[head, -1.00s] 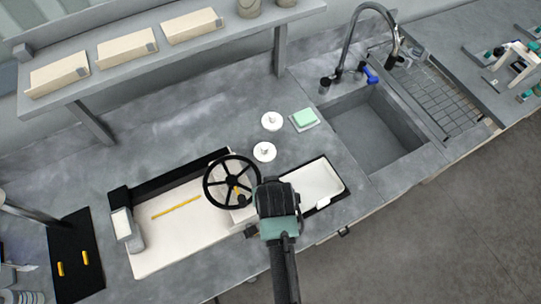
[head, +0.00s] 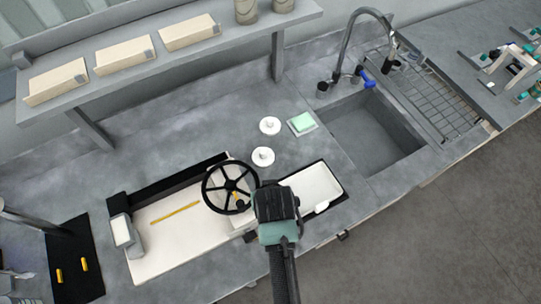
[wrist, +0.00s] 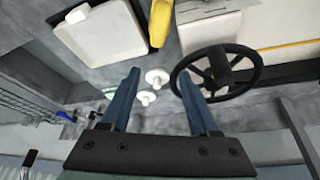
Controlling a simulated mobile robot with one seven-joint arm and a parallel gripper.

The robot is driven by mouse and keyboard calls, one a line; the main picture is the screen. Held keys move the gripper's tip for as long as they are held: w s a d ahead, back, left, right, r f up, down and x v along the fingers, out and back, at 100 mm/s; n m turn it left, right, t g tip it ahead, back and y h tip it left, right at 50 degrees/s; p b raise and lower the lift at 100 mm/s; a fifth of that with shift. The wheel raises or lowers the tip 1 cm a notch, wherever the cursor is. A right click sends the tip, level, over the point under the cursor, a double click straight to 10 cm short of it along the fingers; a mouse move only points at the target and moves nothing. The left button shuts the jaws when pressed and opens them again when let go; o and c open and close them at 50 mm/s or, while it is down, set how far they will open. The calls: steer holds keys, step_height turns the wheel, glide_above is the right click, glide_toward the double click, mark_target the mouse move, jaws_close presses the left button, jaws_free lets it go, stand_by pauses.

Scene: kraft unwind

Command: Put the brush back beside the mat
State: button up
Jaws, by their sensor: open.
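No brush can be told for certain in either view. A blue object (head: 368,80) by the sink tap is too small to name. A flat black mat-like panel (head: 72,235) with two yellow pieces lies at the far left. My gripper is over the front of the counter, between the black handwheel (head: 231,187) and the white tray (head: 312,184); its fingers are hidden in the head view. In the wrist view, my gripper (wrist: 158,82) is open, with nothing held between its two blue fingers. A yellow object (wrist: 160,22) shows past the fingertips, between tray and wheel.
Two white discs (head: 270,125) (head: 263,156) and a green pad (head: 303,121) lie behind the tray. The sink (head: 375,130) is to the right with a tall tap. A shelf (head: 190,50) with boxes overhangs the back. Counter behind the wheel is clear.

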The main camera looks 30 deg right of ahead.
steer(key=b+v, duration=0.1)
steer(key=v, duration=1)
steer(key=shift+r, duration=0.2)
steer(key=shift+s, duration=0.15)
steer(key=w+a+r+n+t, duration=0.1)
steer(key=w+r+t, duration=0.35)
steer(key=r, duration=0.55)
steer(key=w+a+r+n+t+h, duration=0.1)
steer(key=w+r+t, duration=0.4)
steer(key=r, duration=0.5)
steer(key=w+a+r+t, duration=0.1)
steer(key=w+r+t, duration=0.2)
steer(key=w+r, duration=0.5)
steer(key=s+a+r+t+y, duration=0.1)
steer(key=s+a+r+t, duration=0.1)
steer(key=r, duration=0.8)
steer(key=s+a+r+n+t, duration=0.1)
steer(key=s+a+r+t, duration=0.2)
steer(key=r, duration=0.7)
steer(key=s+a+r+n+t+y, duration=0.1)
steer(key=s+r+t, duration=0.4)
steer(key=r, duration=0.5)
steer(key=shift+s+a+r+y, duration=0.3)
steer(key=shift+s+a, duration=0.6)
steer(key=shift+s, duration=0.05)
steer(key=shift+t, duration=0.25)
